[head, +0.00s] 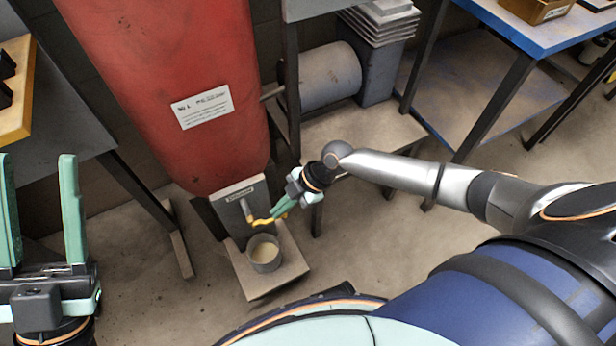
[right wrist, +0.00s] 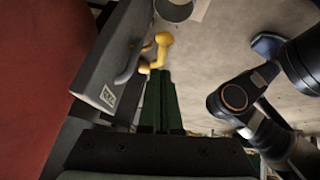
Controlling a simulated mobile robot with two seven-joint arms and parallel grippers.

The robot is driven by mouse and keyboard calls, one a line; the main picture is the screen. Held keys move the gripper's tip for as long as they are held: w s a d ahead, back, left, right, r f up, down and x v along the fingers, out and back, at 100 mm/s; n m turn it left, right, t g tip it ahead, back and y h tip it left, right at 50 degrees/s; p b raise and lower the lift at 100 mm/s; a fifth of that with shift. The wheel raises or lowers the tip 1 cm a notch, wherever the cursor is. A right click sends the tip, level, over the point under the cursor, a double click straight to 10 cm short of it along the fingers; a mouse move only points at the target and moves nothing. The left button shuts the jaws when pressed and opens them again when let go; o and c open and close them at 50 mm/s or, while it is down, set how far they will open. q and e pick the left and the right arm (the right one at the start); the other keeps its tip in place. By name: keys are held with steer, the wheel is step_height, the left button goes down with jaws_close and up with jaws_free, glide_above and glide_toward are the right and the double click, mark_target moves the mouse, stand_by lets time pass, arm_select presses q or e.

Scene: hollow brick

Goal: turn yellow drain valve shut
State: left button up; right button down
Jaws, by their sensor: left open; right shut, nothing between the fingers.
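The yellow drain valve handle (head: 263,222) is on a short spout at a grey panel (head: 243,200) below the red tank (head: 170,90). In the right wrist view the yellow handle (right wrist: 161,45) has a rounded knob end and lies just beyond the fingertips. My right gripper (head: 276,214) is shut and empty beside the handle. In the right wrist view its green fingers (right wrist: 158,75) are together, with tips close to the handle's lower end; I cannot tell whether they touch it. My left gripper (head: 38,170) is open and empty at the far left, away from the valve.
A small round pot (head: 265,252) stands under the spout on a low board (head: 268,284). A dark table leg (head: 140,188) stands left of the tank, and a bench with a grey motor (head: 325,78) stands behind my right arm. The concrete floor in front is clear.

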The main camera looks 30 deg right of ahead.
arm_select(q)
steer(key=w+f+n+g+y+p, duration=0.2)
steer(key=w+f+n+y, duration=0.4)
steer(key=f, duration=0.5)
steer(key=shift+a+y, duration=0.35)
steer(key=shift+y, duration=0.65)
arm_select(e)
steer(key=v, duration=1.1)
arm_select(q)
steer(key=shift+w, duration=0.1)
